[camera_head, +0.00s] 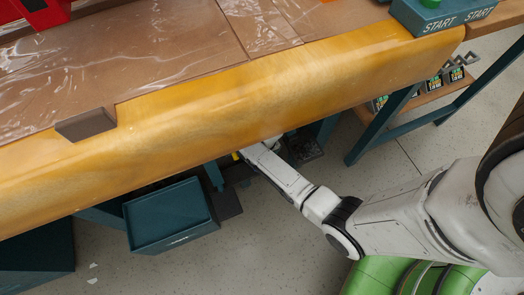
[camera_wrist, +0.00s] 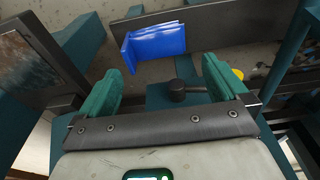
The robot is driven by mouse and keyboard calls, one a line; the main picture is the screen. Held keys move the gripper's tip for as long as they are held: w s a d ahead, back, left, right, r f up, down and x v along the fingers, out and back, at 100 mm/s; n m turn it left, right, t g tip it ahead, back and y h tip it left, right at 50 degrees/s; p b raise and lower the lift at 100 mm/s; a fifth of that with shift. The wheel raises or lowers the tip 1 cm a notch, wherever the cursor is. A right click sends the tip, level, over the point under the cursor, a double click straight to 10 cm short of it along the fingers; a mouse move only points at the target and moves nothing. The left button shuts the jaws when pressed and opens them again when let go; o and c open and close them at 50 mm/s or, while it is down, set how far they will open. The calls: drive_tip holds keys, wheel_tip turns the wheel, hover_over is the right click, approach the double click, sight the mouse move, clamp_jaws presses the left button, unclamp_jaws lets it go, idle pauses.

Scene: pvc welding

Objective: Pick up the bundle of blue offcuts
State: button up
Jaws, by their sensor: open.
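The bundle of blue offcuts (camera_wrist: 157,41) shows in the wrist view just beyond my fingertips, as a few flat bright blue pieces stacked together. It lies against a dark flat bar or plate. My gripper (camera_wrist: 160,78) is open, with its green fingers apart on either side and nothing between them touching the bundle. The bundle sits a little ahead of the gap between the fingers. In the head view my arm reaches under the yellow front edge of the workbench, and the gripper and bundle are hidden there.
The yellow-edged workbench (camera_head: 230,105) overhangs my arm. A dark teal bin (camera_head: 168,215) stands on the floor to the left. A dark knob (camera_wrist: 184,91) and teal frame parts lie close to the fingers. A blue START box (camera_head: 440,17) sits at the upper right.

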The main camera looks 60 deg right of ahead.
drive_tip(key=shift+w+d+f+b, duration=0.1)
drive_tip(key=shift+d+f+b, duration=0.05)
drive_tip(key=shift+f+b, duration=1.05)
drive_tip(key=shift+w+d+f+b, duration=0.1)
drive_tip(key=shift+f+b, duration=0.65)
drive_tip(key=shift+f, duration=0.85)
drive_tip(key=shift+s, duration=0.1)
drive_tip(key=c, duration=0.8)
drive_tip(key=shift+c, duration=0.2)
drive_tip(key=shift+r, duration=0.1)
